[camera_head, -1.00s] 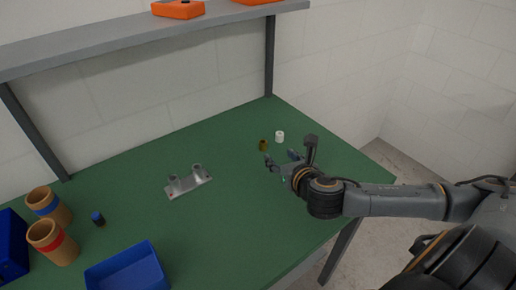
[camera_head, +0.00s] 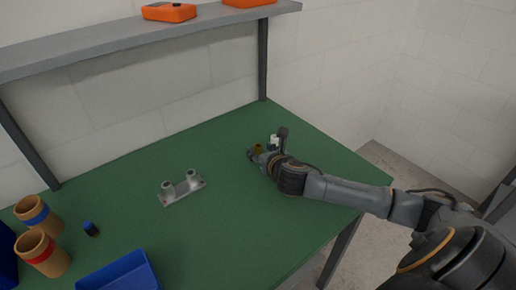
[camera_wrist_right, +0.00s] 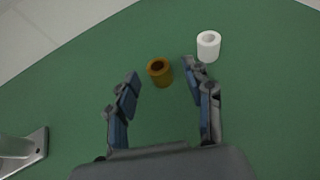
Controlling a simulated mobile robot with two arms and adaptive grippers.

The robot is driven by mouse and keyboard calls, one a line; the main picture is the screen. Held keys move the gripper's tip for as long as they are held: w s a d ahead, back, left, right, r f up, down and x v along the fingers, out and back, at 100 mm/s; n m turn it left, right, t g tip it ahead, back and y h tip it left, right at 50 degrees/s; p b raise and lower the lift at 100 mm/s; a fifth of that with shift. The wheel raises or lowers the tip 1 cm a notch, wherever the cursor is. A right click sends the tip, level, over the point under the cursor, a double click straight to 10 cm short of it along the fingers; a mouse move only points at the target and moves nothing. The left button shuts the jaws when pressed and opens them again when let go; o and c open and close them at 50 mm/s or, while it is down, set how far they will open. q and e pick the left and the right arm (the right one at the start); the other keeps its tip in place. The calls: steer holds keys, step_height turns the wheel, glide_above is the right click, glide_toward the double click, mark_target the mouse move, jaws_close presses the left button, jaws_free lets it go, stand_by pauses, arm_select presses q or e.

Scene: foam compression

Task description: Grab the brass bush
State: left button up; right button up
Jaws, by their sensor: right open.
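The brass bush (camera_wrist_right: 160,72) is a small brown-gold hollow cylinder standing upright on the green table. In the right wrist view it sits just ahead of and between the fingertips of my right gripper (camera_wrist_right: 160,88), apart from both fingers. The right gripper is open and empty. In the head view the bush (camera_head: 258,148) shows just beyond the right gripper (camera_head: 262,156), partly covered by it. My left gripper does not show.
A white bush (camera_wrist_right: 208,46) stands right beside the right finger. A grey metal bracket (camera_head: 181,188) lies to the left. A grey shelf (camera_head: 130,42) runs above the table.

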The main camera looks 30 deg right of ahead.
mark_target(259, 148)
steer(key=x, duration=0.3)
steer(key=shift+w, duration=0.2)
steer(key=shift+r, duration=0.1)
jaws_close()
